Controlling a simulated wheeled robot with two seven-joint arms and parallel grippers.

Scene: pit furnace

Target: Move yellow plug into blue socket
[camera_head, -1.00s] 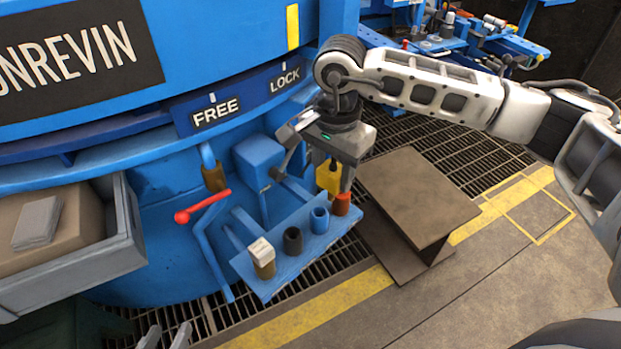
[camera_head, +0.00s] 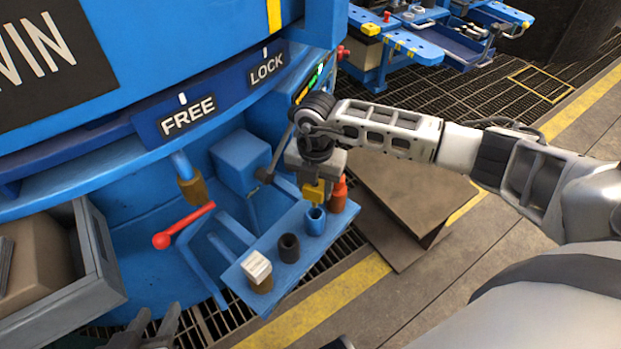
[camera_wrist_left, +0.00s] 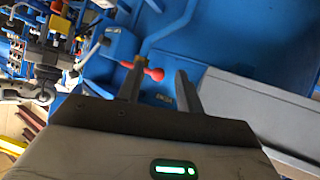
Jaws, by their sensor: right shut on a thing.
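The yellow plug (camera_head: 314,192) is held between the jaws of my right gripper (camera_head: 320,182), pointing down. In the head view it appears directly over or just behind the blue socket (camera_head: 315,222), a short blue cup on the blue shelf. I cannot tell whether its lower end touches the socket rim. My left gripper (camera_head: 152,337) is at the bottom left of the head view, away from the shelf. In the left wrist view its two fingers (camera_wrist_left: 160,88) are apart with nothing between them.
A red-knobbed lever (camera_head: 184,226) stands left of the shelf.

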